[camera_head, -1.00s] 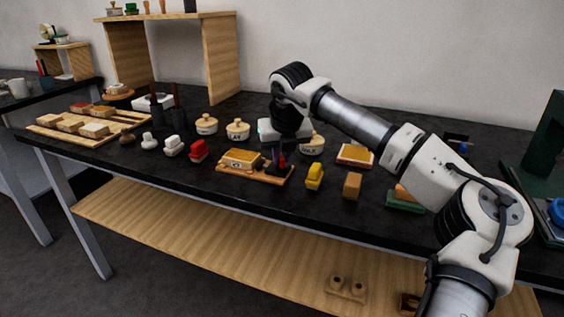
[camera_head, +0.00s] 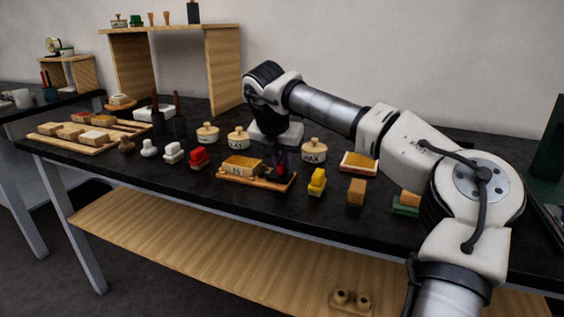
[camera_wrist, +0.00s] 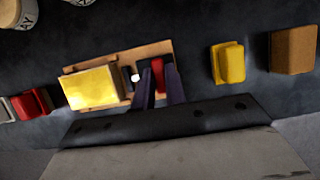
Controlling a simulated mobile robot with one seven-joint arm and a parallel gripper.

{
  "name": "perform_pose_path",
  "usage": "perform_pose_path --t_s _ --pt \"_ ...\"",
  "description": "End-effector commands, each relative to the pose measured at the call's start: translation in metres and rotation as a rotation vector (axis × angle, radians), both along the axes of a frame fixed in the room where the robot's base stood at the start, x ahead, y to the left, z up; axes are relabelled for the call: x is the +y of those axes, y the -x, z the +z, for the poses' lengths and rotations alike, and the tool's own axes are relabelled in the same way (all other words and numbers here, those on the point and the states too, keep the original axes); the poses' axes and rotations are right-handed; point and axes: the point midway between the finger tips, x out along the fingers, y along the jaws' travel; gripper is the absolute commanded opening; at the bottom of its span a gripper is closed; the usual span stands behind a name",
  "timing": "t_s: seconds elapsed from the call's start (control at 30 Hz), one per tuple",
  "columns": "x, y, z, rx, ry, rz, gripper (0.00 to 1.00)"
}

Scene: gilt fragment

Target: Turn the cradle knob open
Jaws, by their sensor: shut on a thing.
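The cradle (camera_head: 284,185) is a small wooden board on the dark bench. A gold-topped block (camera_head: 239,167) rests on its left part; it also shows in the wrist view (camera_wrist: 90,88). The knob (camera_wrist: 157,74) is a red piece at the cradle's right end, upright between my fingers in the wrist view. My gripper (camera_wrist: 159,84) is shut on the red knob, one dark finger on each side. In the head view my gripper (camera_head: 279,160) points down at the cradle's right end, and the knob is mostly hidden there.
A yellow block (camera_head: 317,182) and a brown block (camera_head: 356,192) stand right of the cradle. A red stamp-like piece (camera_head: 198,156) stands left. Lidded jars (camera_head: 314,150) stand behind. The bench front (camera_head: 270,210) is clear.

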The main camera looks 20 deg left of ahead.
Motion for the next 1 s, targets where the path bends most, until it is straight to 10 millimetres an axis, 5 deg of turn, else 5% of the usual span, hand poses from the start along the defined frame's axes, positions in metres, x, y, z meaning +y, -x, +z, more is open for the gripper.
perform_pose_path --t_s 0.43,0.47,0.6,1.0 --pt "-0.0002 0.0003 0.0001 0.001 0.001 -0.011 0.00" --pt "-0.0002 0.0002 0.0001 0.001 0.001 -0.011 0.15" --pt "-0.0002 0.0002 0.0001 0.001 0.001 -0.010 0.34" --pt "0.0001 0.0028 0.0080 -0.002 0.001 -0.009 0.35"
